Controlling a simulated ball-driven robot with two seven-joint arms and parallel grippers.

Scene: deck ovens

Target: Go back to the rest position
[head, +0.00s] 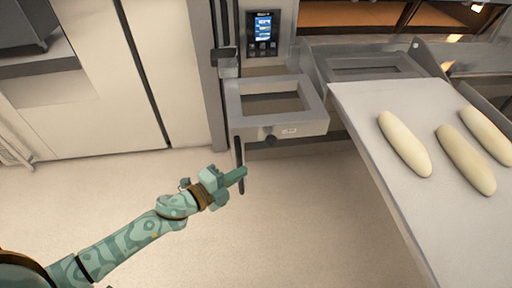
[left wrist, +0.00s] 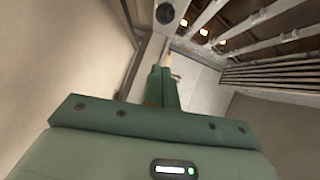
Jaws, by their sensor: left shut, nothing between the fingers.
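My left gripper (head: 238,176) is shut and empty. My left arm reaches in from the lower left of the head view. My right gripper is in neither view.
A pale loading board (head: 390,95) with several dough loaves (head: 404,144) runs down the right side. A control panel (head: 263,33) is on the oven at the back. Pale cabinets (head: 130,75) stand at the back left. The floor (head: 270,235) between is clear.

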